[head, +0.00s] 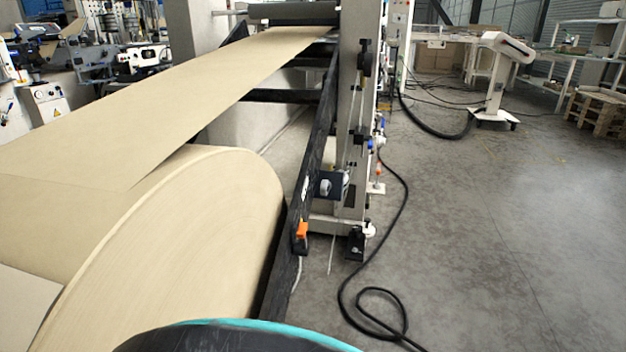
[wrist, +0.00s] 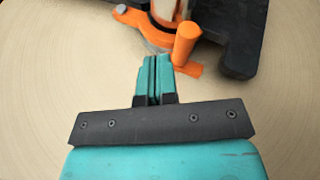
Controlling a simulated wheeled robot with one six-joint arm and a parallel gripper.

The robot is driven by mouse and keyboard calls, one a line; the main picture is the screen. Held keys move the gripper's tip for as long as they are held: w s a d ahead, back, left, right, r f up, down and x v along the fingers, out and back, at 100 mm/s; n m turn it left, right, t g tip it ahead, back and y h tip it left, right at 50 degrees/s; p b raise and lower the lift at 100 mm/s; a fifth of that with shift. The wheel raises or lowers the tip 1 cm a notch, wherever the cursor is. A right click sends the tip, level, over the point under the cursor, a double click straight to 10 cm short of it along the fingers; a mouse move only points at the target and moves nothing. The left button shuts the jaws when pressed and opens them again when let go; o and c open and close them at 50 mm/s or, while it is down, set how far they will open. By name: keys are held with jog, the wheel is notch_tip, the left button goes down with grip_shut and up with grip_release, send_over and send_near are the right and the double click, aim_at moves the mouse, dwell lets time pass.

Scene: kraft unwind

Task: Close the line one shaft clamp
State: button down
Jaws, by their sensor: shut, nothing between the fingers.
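The orange shaft clamp (wrist: 150,30) shows at the top of the wrist view. Its curved part runs under the pale shaft end (wrist: 167,9), with a grey bolt at its left end. A thick orange peg (wrist: 187,43) stands at its right, beside a black bracket (wrist: 240,35). I cannot tell whether the clamp is open or closed. My gripper (wrist: 152,62) has its teal fingers together and empty, just below the clamp and left of the peg. I cannot tell if they touch it. The head view does not show my gripper.
A large kraft paper roll (head: 190,250) fills the lower left of the head view; its web (head: 170,85) rises to the machine. An orange part (head: 302,229) sits on the dark frame beside the roll.

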jog(key=shift+s+f+b, duration=0.15)
jog(key=shift+f+b, duration=0.05)
jog(key=shift+f, duration=0.55)
jog(key=shift+s+f+b, duration=0.15)
jog(key=shift+f+b, duration=0.05)
jog(key=shift+f, duration=0.5)
jog(key=shift+f, duration=0.2)
